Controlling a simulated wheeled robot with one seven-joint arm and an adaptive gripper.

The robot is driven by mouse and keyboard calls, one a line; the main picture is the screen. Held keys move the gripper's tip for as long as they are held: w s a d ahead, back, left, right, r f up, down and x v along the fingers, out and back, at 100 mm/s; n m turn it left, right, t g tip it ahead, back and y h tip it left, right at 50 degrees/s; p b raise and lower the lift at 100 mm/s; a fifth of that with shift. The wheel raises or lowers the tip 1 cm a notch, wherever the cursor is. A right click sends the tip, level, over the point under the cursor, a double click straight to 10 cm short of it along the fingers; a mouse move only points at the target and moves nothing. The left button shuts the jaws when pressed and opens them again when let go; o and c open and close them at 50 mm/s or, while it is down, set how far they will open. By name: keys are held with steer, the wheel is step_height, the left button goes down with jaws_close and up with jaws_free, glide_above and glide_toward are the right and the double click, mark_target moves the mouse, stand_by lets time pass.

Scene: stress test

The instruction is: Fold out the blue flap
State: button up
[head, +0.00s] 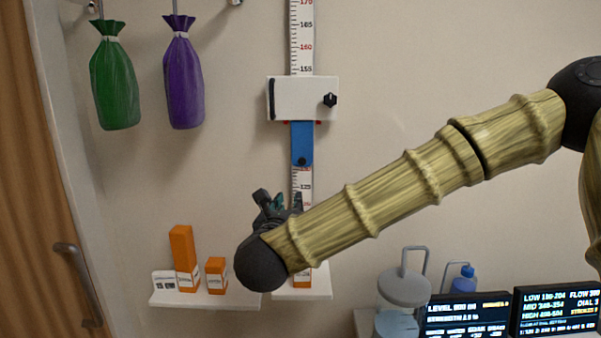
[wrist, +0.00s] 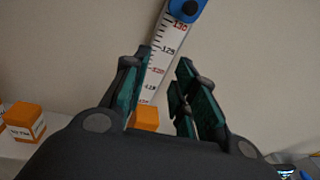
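The blue flap (head: 302,143) hangs flat against the wall ruler (head: 301,52), below a white box (head: 298,98) with a black knob. A dark round spot shows near its lower end. In the wrist view, the flap's lower end (wrist: 186,8) shows at the top edge. My gripper (head: 270,199) is below the flap and a little left of it in the head view, apart from it. In the wrist view my gripper (wrist: 163,82) has its teal-padded fingers spread, with the ruler seen between them and nothing held.
A wall shelf (head: 210,299) holds orange boxes (head: 182,257); another orange box (wrist: 146,117) shows beyond my fingers. Green (head: 115,80) and purple (head: 184,80) bags hang upper left. A lidded container (head: 403,290) and lit displays (head: 465,316) stand lower right. The wall around the flap is clear.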

mark_target(302, 162)
step_height(302, 162, up, 7)
steer(key=m+h, duration=0.1)
steer(key=m, duration=0.3)
steer(key=shift+t, duration=0.3)
steer(key=w+p, duration=0.1)
steer(key=w, duration=0.1)
steer(key=w+d+p, duration=0.1)
steer(key=w, duration=0.2)
steer(key=w+d+p, duration=0.1)
steer(key=w+p, duration=0.1)
steer(key=w, duration=0.1)
steer(key=shift+w+d+r, duration=0.15)
steer(key=shift+w+d, duration=0.2)
steer(key=shift+w, duration=0.45)
steer(key=shift+c, duration=0.2)
jaws_close()
